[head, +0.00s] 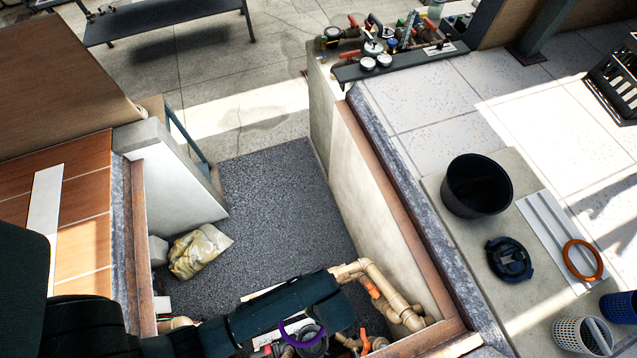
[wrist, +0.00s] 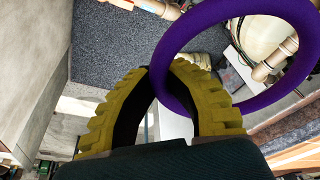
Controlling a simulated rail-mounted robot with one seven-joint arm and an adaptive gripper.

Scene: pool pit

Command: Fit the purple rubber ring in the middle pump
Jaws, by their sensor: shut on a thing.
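The purple rubber ring (wrist: 268,98) is large in the wrist view, its left side held between the yellow ridged fingers of my gripper (wrist: 160,75). The fingers are shut on it. In the head view the purple ring (head: 283,336) shows in part at the bottom, beyond my dark arm. My arm reaches down into the pit from the lower left. Pumps are mostly hidden under my arm; a grey round part (head: 311,340) shows beside the ring. I cannot tell which pump it belongs to.
Beige pipes (head: 375,280) with orange handles run along the pit's right side. A crumpled bag (head: 200,250) lies on the gravel floor.

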